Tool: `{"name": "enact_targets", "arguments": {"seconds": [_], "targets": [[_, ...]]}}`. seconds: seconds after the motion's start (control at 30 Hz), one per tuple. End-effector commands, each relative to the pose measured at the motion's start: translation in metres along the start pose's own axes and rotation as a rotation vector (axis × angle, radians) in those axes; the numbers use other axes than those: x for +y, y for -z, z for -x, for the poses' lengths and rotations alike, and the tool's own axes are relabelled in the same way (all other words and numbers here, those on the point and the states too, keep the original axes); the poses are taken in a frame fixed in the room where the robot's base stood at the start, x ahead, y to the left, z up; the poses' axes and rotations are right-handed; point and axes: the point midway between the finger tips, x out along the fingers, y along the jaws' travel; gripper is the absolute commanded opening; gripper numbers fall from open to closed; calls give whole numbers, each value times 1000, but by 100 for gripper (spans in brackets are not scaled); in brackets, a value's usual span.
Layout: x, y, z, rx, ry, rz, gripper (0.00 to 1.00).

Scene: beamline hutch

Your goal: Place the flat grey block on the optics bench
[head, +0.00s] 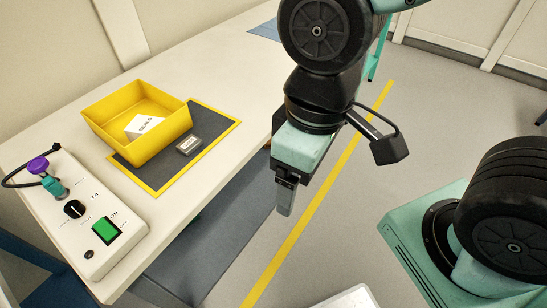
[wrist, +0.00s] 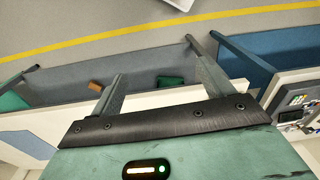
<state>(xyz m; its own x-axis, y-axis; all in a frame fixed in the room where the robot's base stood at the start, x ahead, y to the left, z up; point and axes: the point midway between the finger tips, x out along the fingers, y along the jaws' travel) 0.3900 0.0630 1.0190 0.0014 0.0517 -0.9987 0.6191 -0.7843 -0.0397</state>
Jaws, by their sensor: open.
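A small flat grey block (head: 189,145) with a pale label lies on a dark mat with a yellow border (head: 158,188), just right of a yellow bin. The mat is on a long white-topped bench (head: 225,75); I cannot tell whether this is the optics bench. My gripper (head: 284,197) hangs beyond the bench's right edge, pointing down, well apart from the block. In the wrist view its two fingers (wrist: 154,58) are spread with nothing between them. The block is not seen in the wrist view.
The yellow bin (head: 160,148) holds a white labelled item (head: 143,126). A control box (head: 75,215) with a green button and a purple-topped knob stands at the bench's near left. A grey lower shelf (head: 215,235) runs below.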

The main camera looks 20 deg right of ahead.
Motion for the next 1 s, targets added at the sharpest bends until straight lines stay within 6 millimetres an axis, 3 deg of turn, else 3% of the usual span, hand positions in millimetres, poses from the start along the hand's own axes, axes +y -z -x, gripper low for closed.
{"name": "enact_targets", "arguments": {"seconds": [0.23,0.7,0.83,1.0], "targets": [[2,11,-6,26,9,2,80],[28,140,-88,514,49,4,80],[38,161,-106,664,38,-3,80],[51,173,-124,856,5,-17,80]]}}
